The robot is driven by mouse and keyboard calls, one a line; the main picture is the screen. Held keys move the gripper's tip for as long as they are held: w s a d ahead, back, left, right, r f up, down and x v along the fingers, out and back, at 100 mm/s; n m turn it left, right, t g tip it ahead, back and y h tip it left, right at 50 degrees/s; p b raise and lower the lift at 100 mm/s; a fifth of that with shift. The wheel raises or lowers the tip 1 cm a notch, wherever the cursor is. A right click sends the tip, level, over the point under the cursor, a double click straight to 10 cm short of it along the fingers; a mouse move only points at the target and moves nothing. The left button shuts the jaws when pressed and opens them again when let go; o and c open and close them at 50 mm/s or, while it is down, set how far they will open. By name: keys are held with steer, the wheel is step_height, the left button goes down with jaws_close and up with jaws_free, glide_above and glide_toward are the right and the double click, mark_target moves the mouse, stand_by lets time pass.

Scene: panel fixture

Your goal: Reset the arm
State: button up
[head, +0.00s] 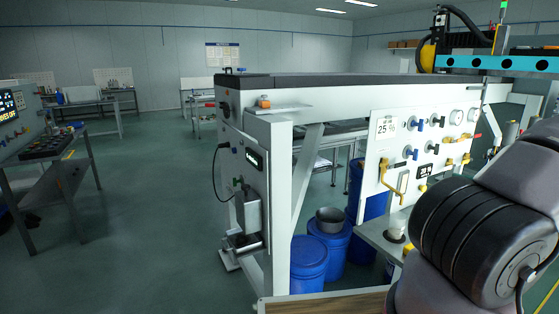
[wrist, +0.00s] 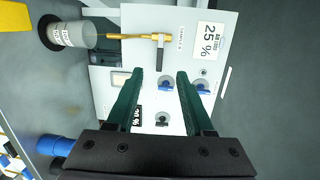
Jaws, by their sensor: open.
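My gripper (wrist: 160,74) shows in the wrist view as two dark green fingers, spread apart with nothing held between them. They point at the white panel (wrist: 130,55). A blue-handled valve (wrist: 165,84) shows between the fingertips, and a second one (wrist: 201,87) lies just right of the right finger. I cannot tell how far the tips are from the panel. In the head view my arm fills the lower right, and the gripper is not visible there. The same panel (head: 437,118) stands behind the arm, with several valves, gauges and a yellow handle (head: 394,182).
A label reading 25 % (wrist: 210,41) is on the panel. A brass pipe (wrist: 125,36) runs to a pale labelled cup (wrist: 75,34). Blue drums (head: 308,262) stand under the bench frame. A workbench (head: 45,145) is at far left, with open floor (head: 150,200) between.

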steer(key=a+r+n+g, duration=0.3)
steer(key=a+r+g, duration=0.3)
steer(key=a, duration=0.5)
steer(key=a+r+n+g, duration=0.3)
steer(key=a+r+g, duration=0.25)
steer(key=a, duration=0.65)
steer(key=s+a+r+n+t+h, duration=0.2)
steer(key=s+a+r+t+h, duration=0.2)
steer(key=s+a+r, duration=0.7)
step_height(320, 180, up, 3)
steer(key=shift+a+r+h, duration=0.2)
steer(key=shift+a+h, duration=0.6)
steer(key=shift+h, duration=0.4)
